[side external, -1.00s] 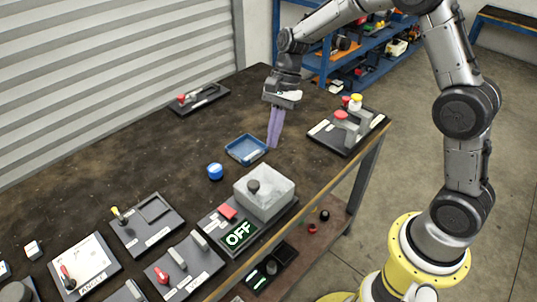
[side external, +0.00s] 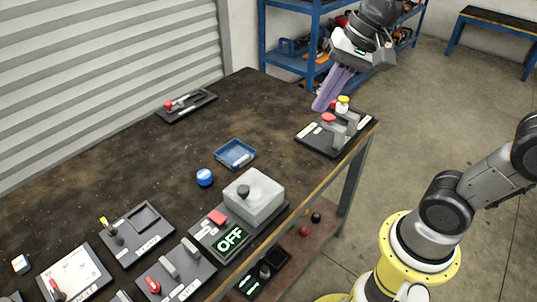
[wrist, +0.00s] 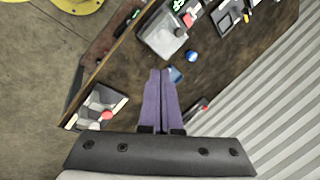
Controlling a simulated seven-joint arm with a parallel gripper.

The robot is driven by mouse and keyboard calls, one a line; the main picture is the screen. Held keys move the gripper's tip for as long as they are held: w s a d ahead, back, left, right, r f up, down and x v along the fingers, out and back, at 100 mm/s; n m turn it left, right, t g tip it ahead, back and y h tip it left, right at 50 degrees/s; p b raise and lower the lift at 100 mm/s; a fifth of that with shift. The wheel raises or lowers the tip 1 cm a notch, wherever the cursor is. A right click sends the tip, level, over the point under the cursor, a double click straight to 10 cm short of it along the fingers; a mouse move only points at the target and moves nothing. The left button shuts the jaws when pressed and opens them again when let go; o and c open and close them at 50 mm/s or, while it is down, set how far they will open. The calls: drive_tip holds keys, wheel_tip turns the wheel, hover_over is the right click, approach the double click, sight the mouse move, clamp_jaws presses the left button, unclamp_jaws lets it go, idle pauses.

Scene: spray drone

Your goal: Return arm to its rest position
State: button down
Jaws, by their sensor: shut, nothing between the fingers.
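My gripper (side external: 329,92) is shut and empty, its purple fingers raised above the far right corner of the table in the side external view. In the wrist view my gripper (wrist: 161,72) shows its purple fingers together, with nothing between them. The worktable (side external: 150,160) lies below. A black panel with a red knob and a yellow knob (side external: 325,140) stands near the fingertips, which look apart from it.
A blue tray (side external: 235,154) and a blue round object (side external: 204,177) sit mid-table. A grey box (side external: 254,196) stands beside an OFF display (side external: 231,239). Several switch panels fill the near end. A blue shelf (side external: 290,55) stands behind.

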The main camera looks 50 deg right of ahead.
drive_tip(key=s+d+f+n+t+h, duration=0.1)
drive_tip(key=s+f+n, duration=0.1)
drive_tip(key=s+n, duration=0.3)
drive_tip(key=s+d+f+n+t+h, duration=0.1)
drive_tip(key=s+d+f+n, duration=0.1)
drive_tip(key=s+f+n, duration=0.1)
drive_tip(key=shift+s+d+n, duration=0.25)
drive_tip(key=shift+s+n, duration=0.65)
drive_tip(key=shift+s, duration=0.2)
